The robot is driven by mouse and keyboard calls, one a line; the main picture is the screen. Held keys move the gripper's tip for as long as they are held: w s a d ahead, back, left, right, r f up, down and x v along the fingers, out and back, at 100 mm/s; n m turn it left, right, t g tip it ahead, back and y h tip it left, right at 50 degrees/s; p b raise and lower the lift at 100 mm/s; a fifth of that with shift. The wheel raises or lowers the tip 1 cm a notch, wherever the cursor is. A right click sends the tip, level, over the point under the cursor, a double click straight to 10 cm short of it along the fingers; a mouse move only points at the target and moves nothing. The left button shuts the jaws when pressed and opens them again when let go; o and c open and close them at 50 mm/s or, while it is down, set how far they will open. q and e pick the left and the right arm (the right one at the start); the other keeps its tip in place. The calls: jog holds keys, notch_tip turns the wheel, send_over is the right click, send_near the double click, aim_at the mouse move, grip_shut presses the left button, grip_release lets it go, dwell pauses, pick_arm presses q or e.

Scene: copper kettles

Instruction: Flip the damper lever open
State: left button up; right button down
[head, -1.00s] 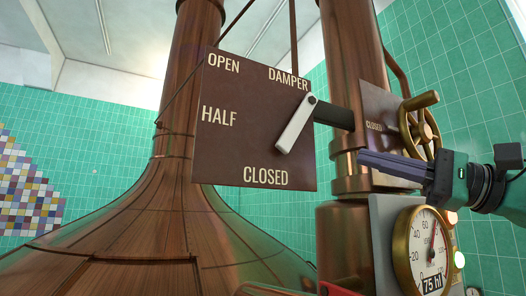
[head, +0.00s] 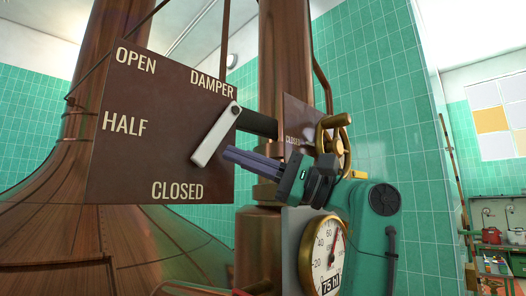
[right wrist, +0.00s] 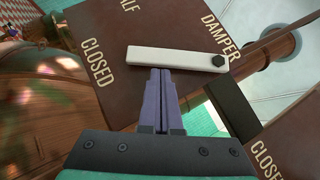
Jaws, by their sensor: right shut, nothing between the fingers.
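The damper plate (head: 150,160) is dark brown, marked OPEN, HALF and CLOSED. Its white lever (head: 214,137) pivots at the plate's upper right and slants down-left, its free end between HALF and CLOSED and nearer CLOSED. My right gripper (head: 228,152) is shut and empty, its purple fingers close to the lever's lower right side. In the right wrist view the fingertips (right wrist: 161,70) reach the long edge of the lever (right wrist: 175,57); I cannot tell for sure whether they touch. My left gripper is out of view.
A dark bar (head: 258,123) sticks out right of the pivot. A brass handwheel (head: 335,140) and a round gauge (head: 326,257) stand right of the plate, close to my right arm. The copper kettle (head: 40,240) fills the lower left.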

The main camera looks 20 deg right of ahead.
jog(key=shift+w+a+r, duration=0.15)
jog(key=shift+a+r, duration=0.05)
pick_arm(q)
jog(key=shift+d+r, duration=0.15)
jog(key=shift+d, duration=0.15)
pick_arm(e)
jog(key=shift+w+a+f, duration=0.15)
jog(key=shift+w+a, duration=0.05)
jog(key=shift+s+a+m+t+b, duration=0.2)
jog(key=shift+m+t+b, duration=0.3)
jog(key=shift+m+b, duration=0.15)
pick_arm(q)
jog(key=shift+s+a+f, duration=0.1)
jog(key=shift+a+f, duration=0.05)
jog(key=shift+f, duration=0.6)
pick_arm(e)
jog(key=shift+m+t, duration=0.3)
jog(key=shift+m, duration=0.15)
pick_arm(q)
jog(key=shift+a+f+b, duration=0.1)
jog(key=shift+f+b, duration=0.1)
jog(key=shift+b, duration=0.15)
pick_arm(e)
jog(key=shift+s+m+t+y, duration=0.1)
jog(key=shift+m+t+y, duration=0.2)
jog(key=shift+m, duration=0.1)
